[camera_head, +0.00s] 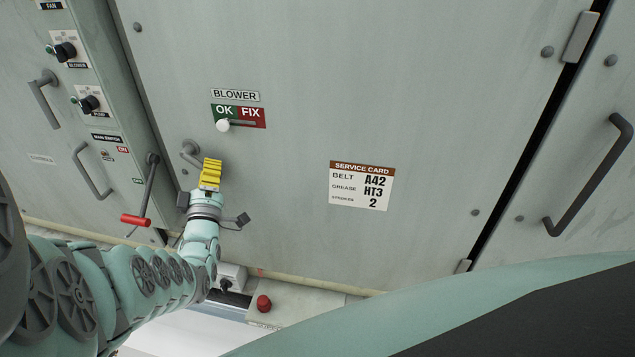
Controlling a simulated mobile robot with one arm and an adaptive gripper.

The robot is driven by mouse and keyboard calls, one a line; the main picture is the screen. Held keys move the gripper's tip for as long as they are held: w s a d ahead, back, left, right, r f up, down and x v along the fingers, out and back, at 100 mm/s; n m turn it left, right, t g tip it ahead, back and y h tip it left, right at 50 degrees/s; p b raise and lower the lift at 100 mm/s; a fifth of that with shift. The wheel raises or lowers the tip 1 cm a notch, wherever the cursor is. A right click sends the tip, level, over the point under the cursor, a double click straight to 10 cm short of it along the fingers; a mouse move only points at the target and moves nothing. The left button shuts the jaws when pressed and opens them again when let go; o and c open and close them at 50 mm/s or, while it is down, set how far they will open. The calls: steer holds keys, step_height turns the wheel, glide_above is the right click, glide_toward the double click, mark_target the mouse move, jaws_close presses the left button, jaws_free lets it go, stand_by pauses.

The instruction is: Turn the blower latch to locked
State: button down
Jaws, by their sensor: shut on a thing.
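The blower latch (189,148) is a grey curved handle on the large pale green panel, below and left of the BLOWER label (236,95). My gripper (210,165), with yellow ribbed fingers, is at the handle's lower right end and is shut on it. The fingers hide the gripped part of the handle. No locked or unlocked marking for the latch is readable. Above it is an OK/FIX plate (251,115) with a white round knob (223,125) at the OK side.
A lever with a red grip (136,220) stands out left of my arm. Farther left are switches and grey handles (92,172). A service card (361,186) is on the panel to the right. A red button (264,303) is below. The panel between is clear.

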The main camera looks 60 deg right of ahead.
steer(key=shift+w+a+f+m+g+h+b, duration=0.65)
steer(key=shift+m+g+b, duration=1)
steer(key=shift+m, duration=1.4)
steer(key=shift+w+a+f+m+g+h+b, duration=0.1)
steer(key=shift+w+f+m+g+h+b, duration=0.3)
steer(key=shift+w+m+g+h+b, duration=1.4)
steer(key=shift+w+a+f+m+g+y+b, duration=0.3)
steer(key=shift+m+g+b, duration=1.25)
steer(key=shift+m, duration=2.7)
steer(key=shift+s+f+t+b, duration=0.15)
steer(key=shift+t+b, duration=0.35)
steer(key=c, duration=1)
jaws_free()
steer(key=shift+o, duration=0.2)
steer(key=shift+a+f, duration=0.1)
